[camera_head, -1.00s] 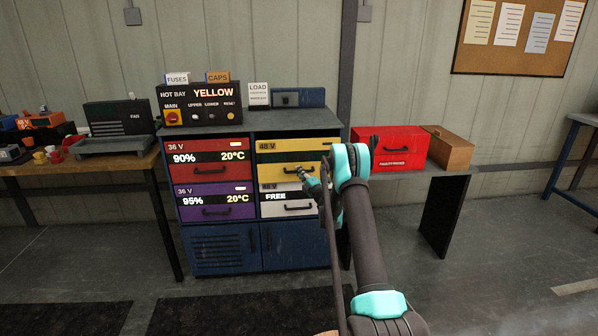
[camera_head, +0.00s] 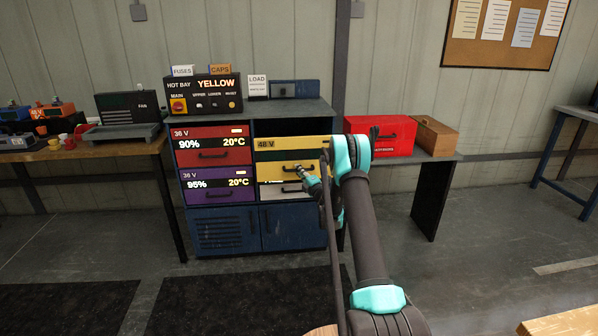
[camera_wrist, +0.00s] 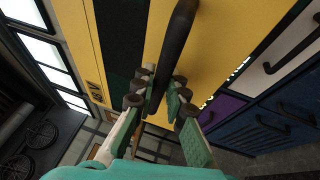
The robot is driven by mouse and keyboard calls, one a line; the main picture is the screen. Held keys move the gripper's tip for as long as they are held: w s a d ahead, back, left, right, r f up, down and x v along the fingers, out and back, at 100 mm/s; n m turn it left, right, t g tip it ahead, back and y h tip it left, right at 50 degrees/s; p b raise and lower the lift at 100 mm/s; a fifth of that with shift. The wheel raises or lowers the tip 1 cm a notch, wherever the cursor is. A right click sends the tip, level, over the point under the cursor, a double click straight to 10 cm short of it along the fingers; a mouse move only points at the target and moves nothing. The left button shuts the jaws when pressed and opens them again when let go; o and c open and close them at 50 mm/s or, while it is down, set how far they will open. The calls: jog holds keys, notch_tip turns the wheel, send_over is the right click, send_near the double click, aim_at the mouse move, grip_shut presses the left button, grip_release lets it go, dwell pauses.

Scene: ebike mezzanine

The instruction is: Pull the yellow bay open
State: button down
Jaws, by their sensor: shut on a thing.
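The yellow bay (camera_head: 270,172), marked 48 V, is the upper right drawer of the blue cabinet. Its front stands forward of the cabinet, with a dark gap above it. My gripper (camera_head: 303,172) is at its dark handle. In the wrist view my gripper (camera_wrist: 158,92) has its fingers on both sides of the handle (camera_wrist: 177,40) of the yellow front (camera_wrist: 215,35) and is shut on it. My arm hides the right end of the bay in the head view.
The red bay (camera_head: 212,150) and purple bay (camera_head: 215,188) are closed at left. The white bay (camera_head: 285,193) is mostly covered below the yellow one. A red case (camera_head: 380,133) and wooden box (camera_head: 436,138) stand right. The floor in front is clear.

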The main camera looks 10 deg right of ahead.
jog(key=c, duration=1.8)
grip_release()
jog(key=v, duration=1.2)
